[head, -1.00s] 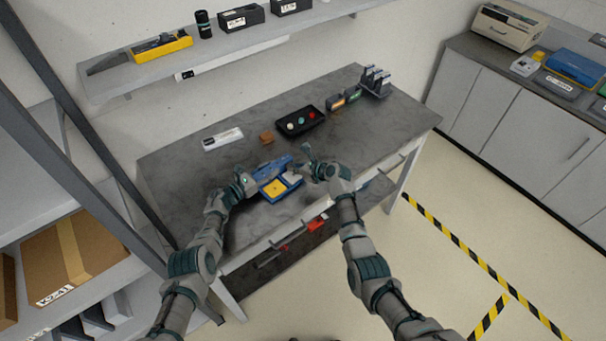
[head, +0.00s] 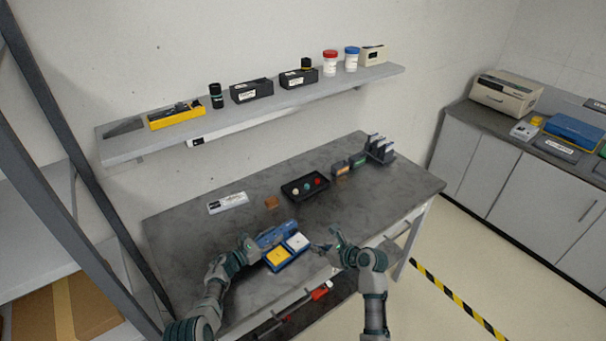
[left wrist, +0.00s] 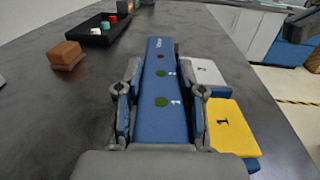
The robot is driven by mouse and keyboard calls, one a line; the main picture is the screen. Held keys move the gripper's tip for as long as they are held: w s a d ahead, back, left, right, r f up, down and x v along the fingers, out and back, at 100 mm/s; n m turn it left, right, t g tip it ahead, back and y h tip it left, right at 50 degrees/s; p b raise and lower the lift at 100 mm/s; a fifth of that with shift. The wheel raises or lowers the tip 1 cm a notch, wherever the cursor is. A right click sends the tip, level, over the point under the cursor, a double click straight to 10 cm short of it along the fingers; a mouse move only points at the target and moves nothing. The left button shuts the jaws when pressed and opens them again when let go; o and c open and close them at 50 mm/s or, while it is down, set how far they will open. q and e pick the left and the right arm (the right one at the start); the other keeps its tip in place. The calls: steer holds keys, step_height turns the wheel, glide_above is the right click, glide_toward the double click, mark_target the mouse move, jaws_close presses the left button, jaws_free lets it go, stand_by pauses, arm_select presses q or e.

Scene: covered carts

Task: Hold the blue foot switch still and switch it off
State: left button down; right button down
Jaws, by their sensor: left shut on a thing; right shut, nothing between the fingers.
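The blue foot switch (head: 271,240) lies on the grey table near its front edge, with a yellow pedal (head: 277,258) and a white pedal (head: 298,242) on its near side.
A black tray (head: 291,195) with several coloured buttons, a brown block (head: 271,202) and a white labelled strip (head: 228,203) lie farther back. A grey rack (head: 381,148) stands at the back right. A wall shelf (head: 240,112) holds boxes and jars. Bare table lies left of the switch.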

arm_select(q)
steer(key=c, duration=0.6)
jaws_free()
steer(key=shift+c, duration=0.2)
steer(key=shift+a, duration=0.1)
